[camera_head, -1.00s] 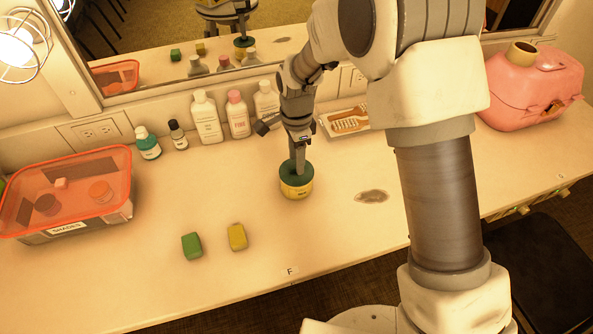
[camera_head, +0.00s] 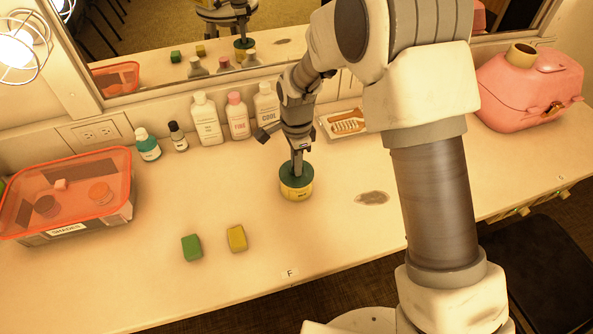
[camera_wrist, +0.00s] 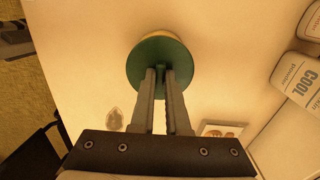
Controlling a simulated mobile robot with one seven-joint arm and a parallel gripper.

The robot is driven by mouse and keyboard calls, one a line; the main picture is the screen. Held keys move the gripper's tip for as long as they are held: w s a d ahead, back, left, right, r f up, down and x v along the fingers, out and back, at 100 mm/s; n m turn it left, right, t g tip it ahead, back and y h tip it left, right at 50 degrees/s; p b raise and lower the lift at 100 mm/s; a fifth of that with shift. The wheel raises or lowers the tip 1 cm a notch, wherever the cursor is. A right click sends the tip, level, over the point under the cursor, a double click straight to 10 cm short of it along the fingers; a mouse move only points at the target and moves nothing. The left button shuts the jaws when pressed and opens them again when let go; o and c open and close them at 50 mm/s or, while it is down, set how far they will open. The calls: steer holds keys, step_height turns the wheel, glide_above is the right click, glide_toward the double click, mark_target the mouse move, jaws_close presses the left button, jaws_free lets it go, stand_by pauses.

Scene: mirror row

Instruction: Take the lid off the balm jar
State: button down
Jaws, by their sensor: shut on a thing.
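The balm jar (camera_head: 296,191) is a short yellow jar standing upright on the counter, in the middle of the head view. Its dark green lid (camera_head: 286,173) sits on top of it. My gripper (camera_head: 297,172) points down onto the lid from above and is shut on it, seemingly on a part at its middle that the fingers hide. In the wrist view the two fingertips (camera_wrist: 161,72) meet the green lid (camera_wrist: 146,58), and only a thin strip of the yellow jar (camera_wrist: 165,34) shows behind it.
A green block (camera_head: 191,247) and a yellow block (camera_head: 237,238) lie in front of the jar. Several bottles (camera_head: 206,118) stand along the mirror behind.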

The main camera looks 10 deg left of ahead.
steer(key=shift+r, duration=0.1)
step_height(320, 180, up, 4)
steer(key=shift+r, duration=0.2)
steer(key=w+d+r, duration=0.3)
steer(key=d+r, duration=0.3)
steer(key=d, duration=0.5)
steer(key=shift+w, duration=0.4)
